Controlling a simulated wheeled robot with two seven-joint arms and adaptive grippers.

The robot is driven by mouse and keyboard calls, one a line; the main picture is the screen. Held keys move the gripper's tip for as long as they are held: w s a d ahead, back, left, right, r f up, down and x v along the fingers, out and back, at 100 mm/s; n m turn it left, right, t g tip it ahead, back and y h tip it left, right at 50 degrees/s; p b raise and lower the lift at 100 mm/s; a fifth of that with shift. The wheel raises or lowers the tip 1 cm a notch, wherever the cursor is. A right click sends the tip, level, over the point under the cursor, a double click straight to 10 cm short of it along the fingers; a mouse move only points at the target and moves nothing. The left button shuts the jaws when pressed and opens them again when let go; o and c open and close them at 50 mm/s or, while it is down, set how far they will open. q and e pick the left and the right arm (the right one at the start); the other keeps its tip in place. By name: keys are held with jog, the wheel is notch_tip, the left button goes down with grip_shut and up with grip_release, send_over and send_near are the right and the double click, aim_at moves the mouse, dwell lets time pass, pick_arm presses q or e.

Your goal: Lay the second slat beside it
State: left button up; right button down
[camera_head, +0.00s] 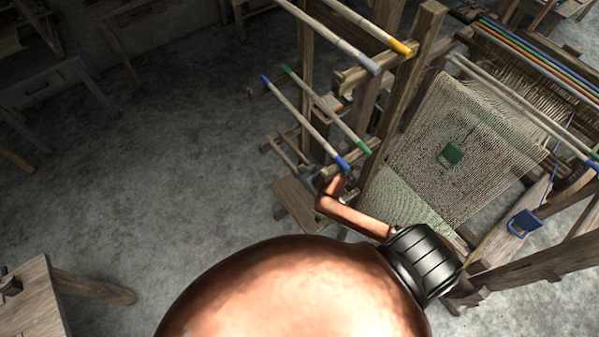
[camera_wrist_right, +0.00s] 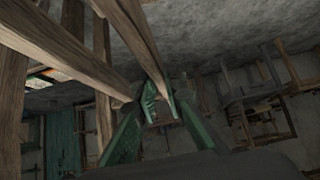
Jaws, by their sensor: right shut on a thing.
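Two pale slats with blue and green ends, the blue-ended slat (camera_head: 304,122) and the green-ended slat (camera_head: 325,109), lie apart and roughly parallel across the left side of the loom (camera_head: 425,60). Above them are a grey-ended slat (camera_head: 330,36) and a yellow-ended slat (camera_head: 365,25). My left gripper is out of view.
Loom posts and rails stand close around my right gripper. The woven cloth (camera_head: 455,150) with a green patch lies to the right, with pale slats (camera_head: 520,105) above it. The floor (camera_head: 170,170) at left is clear.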

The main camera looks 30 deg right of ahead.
jog(key=c, duration=2)
grip_release()
jog(key=shift+f, duration=0.1)
jog(key=shift+r, duration=0.2)
jog(key=v, duration=1.2)
jog(key=shift+f, duration=0.1)
